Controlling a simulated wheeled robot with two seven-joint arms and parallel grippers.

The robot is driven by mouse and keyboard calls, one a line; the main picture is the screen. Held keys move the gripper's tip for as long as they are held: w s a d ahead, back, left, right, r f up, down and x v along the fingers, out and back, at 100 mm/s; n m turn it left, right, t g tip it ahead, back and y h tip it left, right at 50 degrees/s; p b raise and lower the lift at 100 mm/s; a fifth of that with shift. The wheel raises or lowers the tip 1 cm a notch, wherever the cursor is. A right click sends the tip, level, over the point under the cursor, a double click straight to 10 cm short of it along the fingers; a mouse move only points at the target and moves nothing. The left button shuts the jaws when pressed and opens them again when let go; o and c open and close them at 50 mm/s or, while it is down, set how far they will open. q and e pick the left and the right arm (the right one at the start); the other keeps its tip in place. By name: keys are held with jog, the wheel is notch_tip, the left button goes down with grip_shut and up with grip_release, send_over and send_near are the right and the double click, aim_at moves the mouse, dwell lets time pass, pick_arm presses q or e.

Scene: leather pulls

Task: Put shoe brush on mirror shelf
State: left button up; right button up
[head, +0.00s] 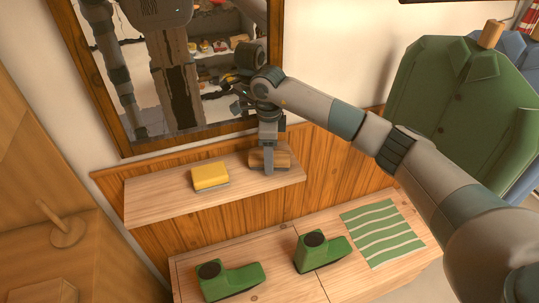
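The mirror shelf (150,204) is a pale wooden board below the mirror. A brown wooden block, seemingly the shoe brush (283,159), is at the right part of the shelf. My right gripper (268,165) points down over it, with one finger in front of its near side. The other finger is hidden, so I cannot tell whether the grip is closed on the brush. The brush looks to be on or just above the shelf board; its underside is hard to see. My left gripper is not in view.
A yellow block with a grey base (210,177) sits mid-shelf. The mirror (190,70) rises behind. Below are two green shoe-like objects (228,280) (320,252) and a green striped cloth (382,232) on a bench. A green jacket (455,95) hangs at right. The shelf's left end is clear.

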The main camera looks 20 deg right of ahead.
jog(key=shift+r, duration=0.15)
jog(key=shift+r, duration=0.1)
notch_tip(320, 180, up, 12)
jog(key=b, duration=0.5)
jog(key=shift+b, duration=0.35)
